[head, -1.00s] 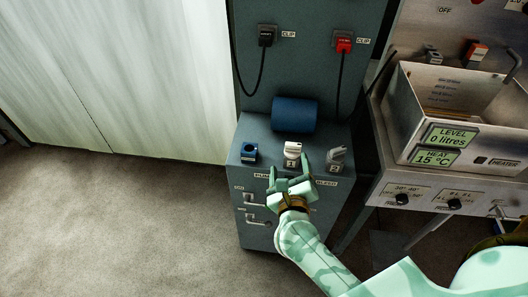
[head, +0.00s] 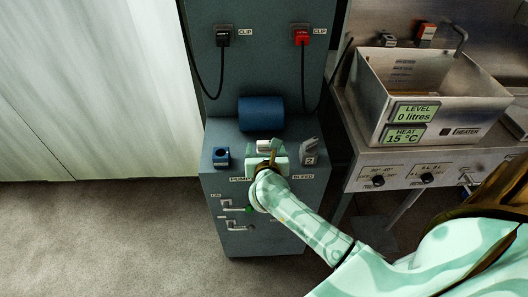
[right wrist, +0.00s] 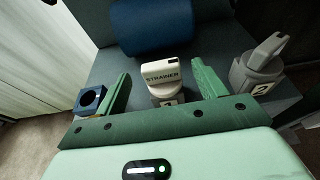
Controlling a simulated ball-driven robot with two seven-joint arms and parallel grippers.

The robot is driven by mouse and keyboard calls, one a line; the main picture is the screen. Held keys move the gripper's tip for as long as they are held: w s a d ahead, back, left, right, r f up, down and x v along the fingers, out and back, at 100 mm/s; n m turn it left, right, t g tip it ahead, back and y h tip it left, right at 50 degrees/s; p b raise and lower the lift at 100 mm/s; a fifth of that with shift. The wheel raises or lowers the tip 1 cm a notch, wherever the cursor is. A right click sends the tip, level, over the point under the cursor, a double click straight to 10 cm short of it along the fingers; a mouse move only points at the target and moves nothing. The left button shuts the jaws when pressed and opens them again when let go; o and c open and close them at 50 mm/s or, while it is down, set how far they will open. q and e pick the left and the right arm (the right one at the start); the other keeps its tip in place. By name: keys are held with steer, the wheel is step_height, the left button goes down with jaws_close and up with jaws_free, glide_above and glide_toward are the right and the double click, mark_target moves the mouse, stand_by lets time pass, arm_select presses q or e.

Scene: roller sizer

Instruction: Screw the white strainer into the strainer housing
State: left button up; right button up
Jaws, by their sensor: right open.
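The white strainer (right wrist: 162,72), labelled STRAINER, stands upright at the place marked 1 on the grey cabinet top. In the head view the strainer (head: 264,145) is partly hidden by my right gripper (head: 267,150). In the right wrist view my right gripper (right wrist: 161,72) is open, its green fingers on either side of the strainer with gaps showing. A blue block with a round hole (right wrist: 90,98), possibly the strainer housing, sits left of it; it also shows in the head view (head: 221,157). My left gripper is not in view.
A grey part marked 2 (head: 308,151) stands close right of the strainer. A blue cylinder (head: 261,113) lies behind. Lever handles (head: 234,206) are on the cabinet front. A metal heater tank (head: 415,100) stands right. Black and red clips hang above.

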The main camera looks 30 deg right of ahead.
mark_target(265, 146)
steer(key=b+x, duration=0.1)
steer(key=x, duration=0.4)
steer(key=shift+d+f, duration=0.1)
steer(key=shift+f, duration=0.15)
steer(key=shift+r, duration=0.1)
steer(key=c, duration=1.1)
step_height(265, 146, up, 10)
steer(key=p, duration=0.3)
steer(key=shift+p, duration=0.35)
